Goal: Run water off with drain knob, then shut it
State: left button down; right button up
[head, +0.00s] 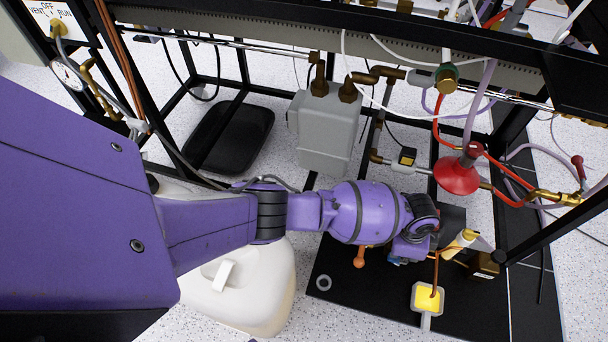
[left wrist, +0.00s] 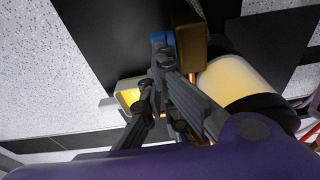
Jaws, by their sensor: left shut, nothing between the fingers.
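My left gripper (left wrist: 165,68) is shut and empty in the left wrist view. Its fingertips are at a small blue part (left wrist: 160,40), which may be the drain knob; I cannot tell whether they touch it. The blue part is beside a brass block (left wrist: 190,44). In the head view my left arm reaches across to the right, and its wrist hides most of the fingers. A square cup with a yellow inside (head: 427,298) stands on the black plate, with a thin copper tube (head: 436,270) coming down to it. My right gripper is not in view.
A cream cylinder (head: 460,243) lies close beside my left wrist. A red funnel-shaped part (head: 457,176) and hoses hang above. A grey meter (head: 326,130) is behind my arm. A white container (head: 243,290) stands below it. The front of the black plate (head: 360,310) is mostly clear.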

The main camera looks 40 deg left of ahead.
pick_arm(q)
notch_tip(320, 180, up, 9)
jog(key=s+a+t+h+b, duration=0.3)
jog(key=a+h+b, duration=0.25)
jog(key=h, duration=0.25)
jog(key=b, duration=0.5)
send_over(399, 264)
jog(key=shift+t, duration=0.3)
jog(key=f, duration=0.9)
jog(key=shift+w, duration=0.2)
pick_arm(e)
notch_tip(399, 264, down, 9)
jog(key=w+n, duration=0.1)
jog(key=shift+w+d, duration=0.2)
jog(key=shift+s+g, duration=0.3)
